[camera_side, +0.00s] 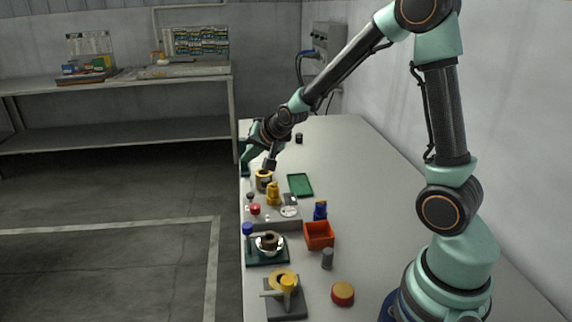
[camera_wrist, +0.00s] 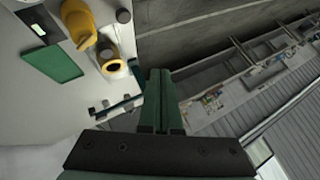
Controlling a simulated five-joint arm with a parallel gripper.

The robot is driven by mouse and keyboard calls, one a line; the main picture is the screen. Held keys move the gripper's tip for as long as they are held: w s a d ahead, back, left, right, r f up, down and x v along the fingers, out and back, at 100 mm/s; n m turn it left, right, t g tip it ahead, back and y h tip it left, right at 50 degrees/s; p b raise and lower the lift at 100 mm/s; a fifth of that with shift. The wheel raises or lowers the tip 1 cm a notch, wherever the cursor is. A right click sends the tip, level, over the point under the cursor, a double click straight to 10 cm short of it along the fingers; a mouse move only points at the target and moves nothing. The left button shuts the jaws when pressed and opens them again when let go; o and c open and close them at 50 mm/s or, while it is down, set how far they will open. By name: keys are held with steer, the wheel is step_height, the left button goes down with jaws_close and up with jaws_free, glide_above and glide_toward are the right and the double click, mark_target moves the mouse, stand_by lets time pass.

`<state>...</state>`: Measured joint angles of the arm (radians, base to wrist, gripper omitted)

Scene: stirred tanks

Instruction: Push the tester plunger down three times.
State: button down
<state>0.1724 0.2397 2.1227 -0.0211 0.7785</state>
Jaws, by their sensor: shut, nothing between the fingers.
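I cannot tell for certain which part is the tester plunger. A grey panel (camera_side: 284,225) on the bench bears a red knob (camera_side: 255,209), a yellow upright fitting (camera_side: 273,194) and a round white dial (camera_side: 289,211). Just behind it stands a yellow cylinder with a dark centre (camera_side: 264,181); a similar yellow-rimmed one (camera_wrist: 112,66) shows in the wrist view, left of my fingertips. My gripper (camera_side: 244,170) is at the bench's left edge, beyond the panel. In the wrist view its fingers (camera_wrist: 159,74) are together, with nothing between them.
A green tray (camera_side: 300,185) lies right of the panel. An orange bin (camera_side: 319,235), a blue bottle (camera_side: 320,211), a dark-green stand (camera_side: 267,252) and a grey fixture with a yellow top (camera_side: 286,290) are nearer.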

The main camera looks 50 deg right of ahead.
steer(key=shift+r, duration=0.15)
glide_toward(248, 193)
steer(key=shift+w+d+f, duration=0.15)
steer(key=shift+w+f, duration=0.3)
steer(key=shift+w, duration=0.4)
steer(key=shift+w+d+f, duration=0.15)
steer(key=shift+w+f, duration=0.35)
steer(key=shift+w, duration=0.35)
steer(key=shift+w+d+f, duration=0.2)
steer(key=shift+w+f, duration=0.25)
steer(key=shift+w, duration=0.4)
steer(key=shift+f, duration=0.1)
steer(key=shift+f, duration=0.3)
steer(key=shift+f, duration=0.75)
stand_by(1.1)
steer(key=shift+r, duration=1.15)
